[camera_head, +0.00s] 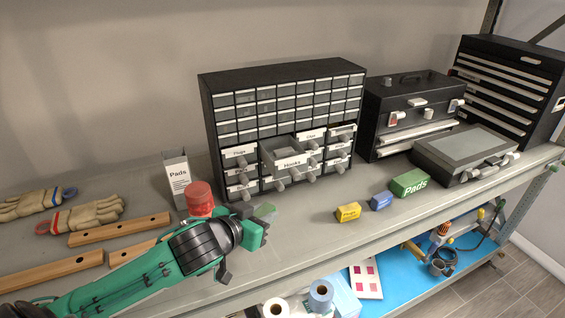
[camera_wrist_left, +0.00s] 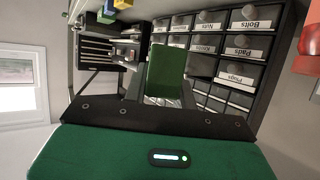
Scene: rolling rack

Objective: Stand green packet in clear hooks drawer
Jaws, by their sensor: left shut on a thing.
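My left gripper (camera_head: 256,228) is shut on a green packet (camera_head: 265,211) in front of the drawer cabinet, low over the shelf's front part. In the left wrist view the green packet (camera_wrist_left: 166,72) stands up between the dark fingers, its face plain. The Hooks drawer (camera_head: 291,162) is pulled out from the middle of the cabinet. Its front carries a white label, and its inside shows grey from above. The packet is apart from the drawer, below and left of it in the head view. My right gripper is not in view.
The black cabinet (camera_head: 283,83) has other labelled drawers with knobs around the open one. A red cup-like thing (camera_head: 200,196) and a Pads box (camera_head: 175,175) stand left. Yellow (camera_head: 347,212), blue (camera_head: 381,200) and green Pads (camera_head: 410,184) packs lie right. Toolboxes stand further right.

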